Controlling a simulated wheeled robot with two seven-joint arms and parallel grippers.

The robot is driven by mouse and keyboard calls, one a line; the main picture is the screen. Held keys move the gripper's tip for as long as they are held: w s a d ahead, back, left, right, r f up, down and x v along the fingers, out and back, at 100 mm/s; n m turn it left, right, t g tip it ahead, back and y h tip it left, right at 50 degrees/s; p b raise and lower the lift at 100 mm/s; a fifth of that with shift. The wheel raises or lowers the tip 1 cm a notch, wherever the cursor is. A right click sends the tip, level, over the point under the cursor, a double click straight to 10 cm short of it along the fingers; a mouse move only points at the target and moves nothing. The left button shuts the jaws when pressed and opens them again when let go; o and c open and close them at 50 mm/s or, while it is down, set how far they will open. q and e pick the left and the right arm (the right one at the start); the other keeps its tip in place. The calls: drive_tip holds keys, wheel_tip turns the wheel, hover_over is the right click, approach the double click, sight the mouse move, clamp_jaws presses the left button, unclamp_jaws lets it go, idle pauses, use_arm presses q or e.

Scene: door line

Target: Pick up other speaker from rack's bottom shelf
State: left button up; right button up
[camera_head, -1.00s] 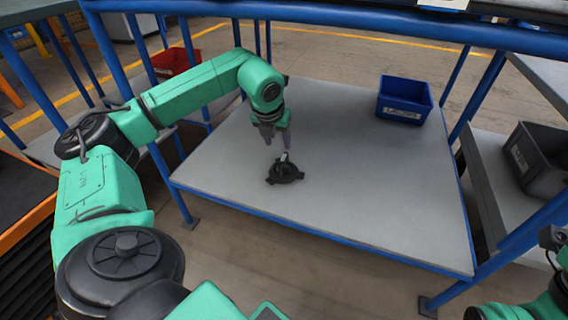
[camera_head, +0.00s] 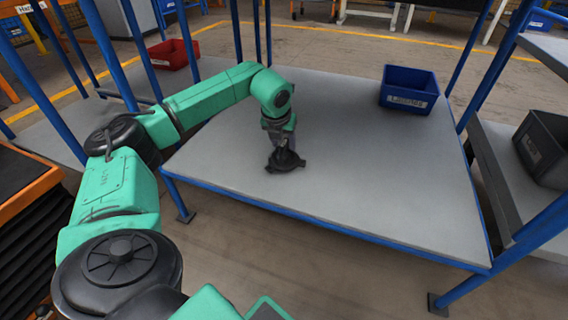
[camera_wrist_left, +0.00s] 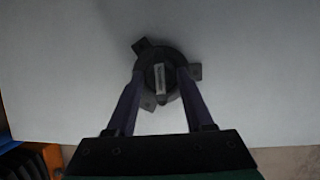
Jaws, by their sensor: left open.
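The speaker (camera_head: 286,163) is a dark round part with small tabs on its rim, lying on the grey bottom shelf (camera_head: 340,190) of the blue-framed rack. In the left wrist view the speaker (camera_wrist_left: 160,68) has a light label strip on its raised middle. My left gripper (camera_head: 280,148) points down right over the speaker. In the left wrist view its open fingers (camera_wrist_left: 160,76) stand on either side of the speaker's middle. I cannot tell whether the fingers touch it. My right gripper is not in view.
A blue labelled bin (camera_head: 408,90) stands at the shelf's back right. A dark bin (camera_head: 545,145) is on a neighbouring shelf at right, and a red bin (camera_head: 173,54) is at back left. Blue rack posts frame the shelf. The shelf's middle and right are clear.

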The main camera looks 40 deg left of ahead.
use_arm(q)
drive_tip(key=shift+r, duration=0.1)
clamp_jaws()
idle(1.3)
